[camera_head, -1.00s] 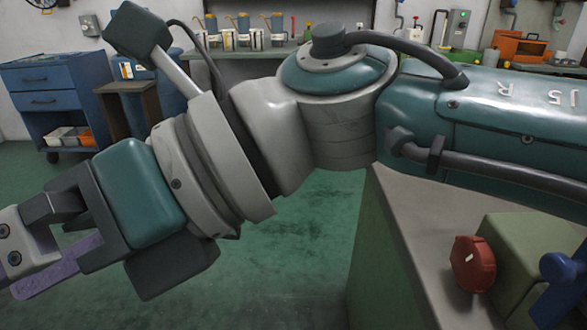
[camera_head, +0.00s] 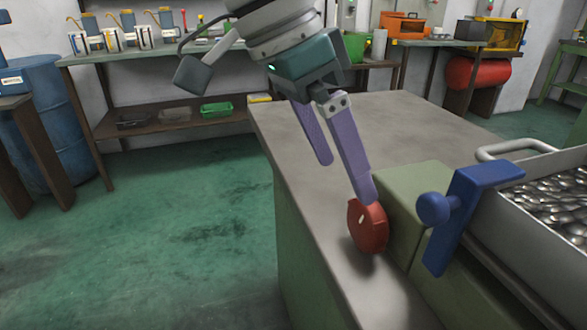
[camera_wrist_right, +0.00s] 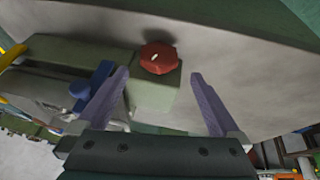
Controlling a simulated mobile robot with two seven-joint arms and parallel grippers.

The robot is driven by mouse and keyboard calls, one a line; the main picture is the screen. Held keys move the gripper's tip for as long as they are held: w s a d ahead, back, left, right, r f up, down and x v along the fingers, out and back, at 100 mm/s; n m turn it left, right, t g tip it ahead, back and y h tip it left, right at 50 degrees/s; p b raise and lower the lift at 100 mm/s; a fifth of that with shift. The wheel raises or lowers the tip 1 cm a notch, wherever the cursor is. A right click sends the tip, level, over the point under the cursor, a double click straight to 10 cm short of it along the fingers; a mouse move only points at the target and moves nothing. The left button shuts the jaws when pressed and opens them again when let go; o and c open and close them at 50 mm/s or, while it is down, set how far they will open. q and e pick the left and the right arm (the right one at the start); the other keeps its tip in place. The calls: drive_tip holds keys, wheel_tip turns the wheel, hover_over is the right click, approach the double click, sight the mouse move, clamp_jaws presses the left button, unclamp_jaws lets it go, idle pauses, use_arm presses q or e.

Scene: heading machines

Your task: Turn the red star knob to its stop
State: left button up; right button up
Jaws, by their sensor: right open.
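The red star knob (camera_head: 367,226) sits on the side face of a green box (camera_head: 416,200) on the grey-topped bench. It has a small white mark on its face. My right gripper (camera_head: 350,180) is open, with purple fingers pointing down. In the head view one finger overlaps the knob's top edge; the other is to the left, over the bench edge. In the right wrist view the knob (camera_wrist_right: 158,58) lies beyond the fingertips, between them and nearer the left one, with nothing gripped. Whether a finger touches the knob I cannot tell. My left gripper is not in view.
A blue lever with a round handle (camera_head: 434,208) stands right of the knob, beside a metal tray (camera_head: 510,240) of shiny parts. The bench top (camera_head: 400,125) behind is clear. Shelves and a blue barrel (camera_head: 45,125) stand at the back left.

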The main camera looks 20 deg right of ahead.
sight(363, 222)
drive_tip(key=x, duration=0.8)
drive_tip(key=shift+s+f, duration=0.1)
drive_tip(key=shift+f, duration=0.2)
drive_tip(key=c, duration=1.2)
drive_tip(key=shift+o, duration=0.2)
drive_tip(key=shift+r+p, duration=0.15)
drive_tip(key=shift+p, duration=0.4)
drive_tip(key=t+p, duration=0.1)
drive_tip(key=p, duration=0.2)
drive_tip(key=t+p, duration=0.2)
drive_tip(key=p, duration=0.1)
drive_tip(key=shift+s+r+m+p, duration=0.2)
drive_tip(key=shift+s+m+p, duration=0.15)
drive_tip(key=shift+m+p, duration=0.05)
drive_tip(key=shift+f+t+p, duration=0.25)
drive_tip(key=shift+t+p, duration=0.45)
drive_tip(key=shift+t, duration=0.4)
drive_tip(key=shift+s+f+m+t, duration=0.1)
drive_tip(key=shift+m+t, duration=0.2)
drive_tip(key=shift+t, duration=0.4)
